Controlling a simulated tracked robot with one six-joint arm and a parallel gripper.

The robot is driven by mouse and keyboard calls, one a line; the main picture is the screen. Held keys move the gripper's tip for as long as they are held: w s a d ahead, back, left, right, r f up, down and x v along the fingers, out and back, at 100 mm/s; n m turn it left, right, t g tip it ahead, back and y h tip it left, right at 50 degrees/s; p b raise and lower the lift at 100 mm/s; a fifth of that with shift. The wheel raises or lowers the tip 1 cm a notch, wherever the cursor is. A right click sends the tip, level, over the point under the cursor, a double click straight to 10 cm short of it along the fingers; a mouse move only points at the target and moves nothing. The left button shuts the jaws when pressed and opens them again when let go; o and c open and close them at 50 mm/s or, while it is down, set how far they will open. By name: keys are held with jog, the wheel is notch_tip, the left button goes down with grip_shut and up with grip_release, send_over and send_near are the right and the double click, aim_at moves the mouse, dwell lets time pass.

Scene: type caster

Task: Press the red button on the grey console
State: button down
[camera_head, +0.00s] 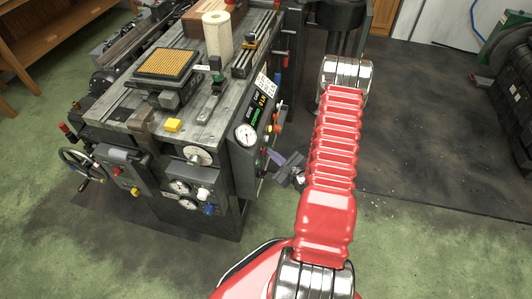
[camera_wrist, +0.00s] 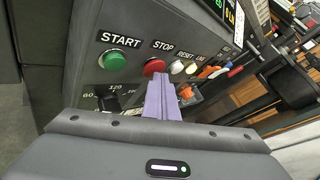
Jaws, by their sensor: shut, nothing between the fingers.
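The red button (camera_wrist: 154,67) under the word STOP sits on the grey console (camera_wrist: 128,30) in the wrist view. It is between the green START button (camera_wrist: 113,60) and the pale RESET button (camera_wrist: 177,67). My gripper (camera_wrist: 162,78) has its purple fingers closed together and empty. Its tips overlap the lower right edge of the red button in the picture; I cannot tell whether they touch it. In the head view my gripper (camera_head: 274,158) is at the right face of the machine, left of my red arm. The STOP button cannot be made out there.
A white button (camera_wrist: 191,68) and orange and red parts lie right of RESET. Below are a black knob and a dial scale. In the head view a separate grey box (camera_head: 124,172) carries a small red button (camera_head: 116,170). Open floor lies right of my arm.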

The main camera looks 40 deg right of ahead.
jog(key=shift+w+a, duration=0.3)
jog(key=shift+w, duration=0.15)
jog(key=shift+r, duration=0.1)
dwell(0.4)
jog(key=shift+s+d, duration=0.25)
jog(key=shift+s, duration=0.2)
jog(key=shift+s+d, duration=0.95)
jog(key=shift+s, duration=0.2)
jog(key=shift+s+d, duration=0.9)
jog(key=shift+s, duration=0.25)
